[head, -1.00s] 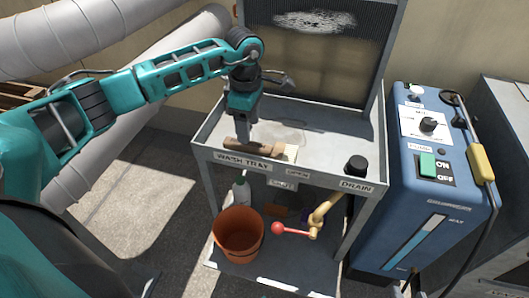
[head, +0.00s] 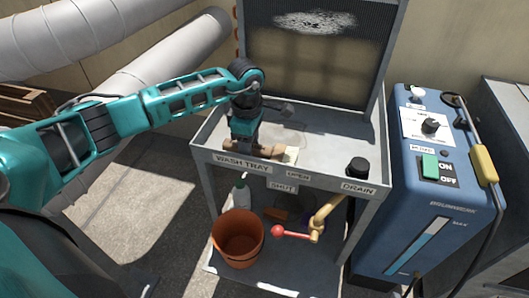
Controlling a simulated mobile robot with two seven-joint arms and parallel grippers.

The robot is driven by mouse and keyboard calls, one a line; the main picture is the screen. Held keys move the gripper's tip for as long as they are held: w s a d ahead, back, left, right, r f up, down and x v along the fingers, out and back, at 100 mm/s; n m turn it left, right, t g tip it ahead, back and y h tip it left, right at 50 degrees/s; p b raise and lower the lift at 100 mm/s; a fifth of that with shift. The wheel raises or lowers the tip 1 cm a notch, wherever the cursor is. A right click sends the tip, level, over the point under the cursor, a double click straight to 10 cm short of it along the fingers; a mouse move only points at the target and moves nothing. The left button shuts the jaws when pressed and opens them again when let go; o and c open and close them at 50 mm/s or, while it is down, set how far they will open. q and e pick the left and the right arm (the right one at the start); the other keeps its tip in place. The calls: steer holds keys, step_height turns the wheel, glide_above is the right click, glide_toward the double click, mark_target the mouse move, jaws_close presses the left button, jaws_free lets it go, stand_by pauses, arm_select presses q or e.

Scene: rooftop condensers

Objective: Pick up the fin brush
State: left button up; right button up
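The fin brush (head: 268,153) lies at the front left edge of the wash tray, with a brown wooden handle and a pale block of bristles at its right end. My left gripper (head: 242,152) points down at the handle's left half, low over the tray. Its fingers are at the handle and mostly hidden, so I cannot tell whether they are closed on it. My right gripper is not in view.
The wash tray (head: 325,162) has a raised rim, a black drain knob (head: 357,167) at right and a finned panel (head: 310,60) behind. Below are an orange bucket (head: 237,238), a spray bottle (head: 240,190) and a red-knobbed lever (head: 278,231). A blue machine (head: 432,175) stands at right.

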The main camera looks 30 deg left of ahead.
arm_select(q)
steer(key=c, duration=0.6)
steer(key=shift+c, duration=0.3)
steer(key=shift+r, duration=0.15)
